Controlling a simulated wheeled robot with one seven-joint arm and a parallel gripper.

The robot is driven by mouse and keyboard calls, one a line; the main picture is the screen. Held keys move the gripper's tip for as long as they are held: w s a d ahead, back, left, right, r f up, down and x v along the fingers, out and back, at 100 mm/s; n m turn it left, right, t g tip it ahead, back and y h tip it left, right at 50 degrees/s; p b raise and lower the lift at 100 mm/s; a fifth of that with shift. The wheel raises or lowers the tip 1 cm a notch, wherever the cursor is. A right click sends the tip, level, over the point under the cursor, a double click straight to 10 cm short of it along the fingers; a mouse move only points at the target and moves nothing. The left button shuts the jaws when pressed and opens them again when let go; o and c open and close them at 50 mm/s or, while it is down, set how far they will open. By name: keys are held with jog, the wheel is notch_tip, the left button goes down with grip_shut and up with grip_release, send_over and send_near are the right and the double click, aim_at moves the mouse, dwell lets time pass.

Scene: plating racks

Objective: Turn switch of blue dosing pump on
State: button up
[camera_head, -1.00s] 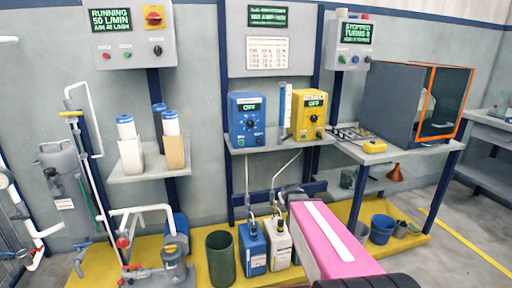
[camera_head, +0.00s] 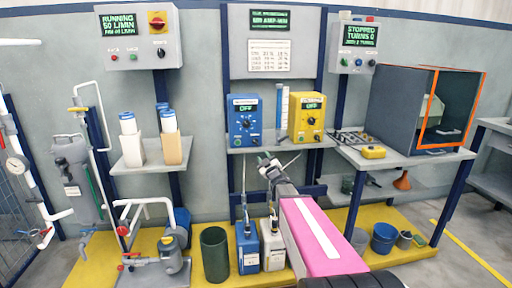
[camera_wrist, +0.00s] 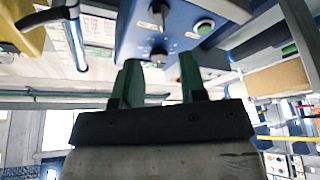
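The blue dosing pump (camera_head: 243,120) stands on the middle shelf, left of the yellow pump (camera_head: 306,118). Its green display reads OFF. A dark dial and small controls sit below the display. My gripper (camera_head: 266,160) is in front of and just below the blue pump, near the shelf's front edge. In the wrist view the blue pump's front (camera_wrist: 180,22) fills the top centre, with two small knobs and a green button (camera_wrist: 204,27). My gripper's green fingers (camera_wrist: 158,75) are apart with nothing held between them. The lower knob appears close beyond the fingertips; contact cannot be told.
A clear graduated cylinder (camera_head: 283,113) stands between the pumps. The shelf edge (camera_head: 262,148) lies above my gripper. Thin hoses run down to the blue jug (camera_head: 247,250) and white jug (camera_head: 273,247) on the yellow floor platform. A control box (camera_head: 139,37) hangs at left.

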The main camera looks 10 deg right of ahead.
aim_at(256, 144)
jog(key=x, duration=0.9)
jog(key=shift+w+a+r, duration=0.1)
jog(key=shift+w+r, duration=0.05)
jog(key=shift+w, duration=0.15)
grip_shut()
